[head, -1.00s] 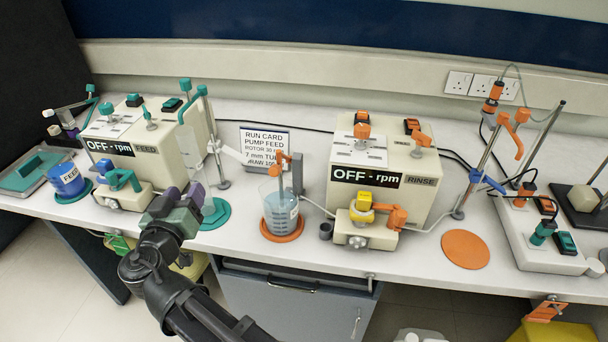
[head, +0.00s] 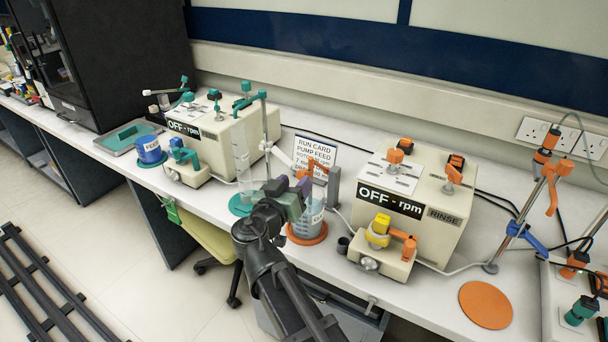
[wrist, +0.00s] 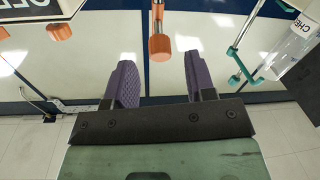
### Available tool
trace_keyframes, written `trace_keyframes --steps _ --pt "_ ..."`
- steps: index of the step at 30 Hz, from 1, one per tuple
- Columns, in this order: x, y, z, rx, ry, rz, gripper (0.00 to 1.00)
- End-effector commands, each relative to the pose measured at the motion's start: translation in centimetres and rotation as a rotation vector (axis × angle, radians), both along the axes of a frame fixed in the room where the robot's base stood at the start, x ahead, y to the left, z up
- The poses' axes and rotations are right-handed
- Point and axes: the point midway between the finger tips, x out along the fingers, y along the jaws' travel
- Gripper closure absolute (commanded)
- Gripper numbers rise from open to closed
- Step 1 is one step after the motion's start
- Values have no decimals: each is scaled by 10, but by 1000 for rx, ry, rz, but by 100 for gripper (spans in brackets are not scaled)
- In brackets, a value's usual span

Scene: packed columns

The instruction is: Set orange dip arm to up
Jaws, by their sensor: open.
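The orange dip arm (head: 312,168) stands over a clear beaker (head: 310,218) of blue liquid, beside a grey post (head: 333,188). In the wrist view, the orange dip arm (wrist: 160,45) hangs between and beyond my fingertips, with a gap on both sides. My gripper (head: 296,190) is in front of the beaker's left side in the head view and hides part of it. In the wrist view, my gripper (wrist: 160,78) has its two purple fingers wide apart with nothing between them.
The rinse pump (head: 410,200) with orange knobs stands to the right. The teal feed pump (head: 215,130) and a teal stand (head: 264,125) are to the left. A run card (head: 315,152) stands behind the beaker. An orange disc (head: 486,305) lies on the bench at right.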

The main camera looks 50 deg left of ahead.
Motion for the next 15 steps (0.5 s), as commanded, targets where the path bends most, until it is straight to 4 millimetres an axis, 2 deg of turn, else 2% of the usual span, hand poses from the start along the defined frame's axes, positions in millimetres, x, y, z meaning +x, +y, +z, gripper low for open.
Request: trace_keyframes --steps 3,6,15 --pt "25 10 0 0 0 -2 50" --pt "36 15 0 0 0 0 50" --pt "42 15 0 0 0 0 50"
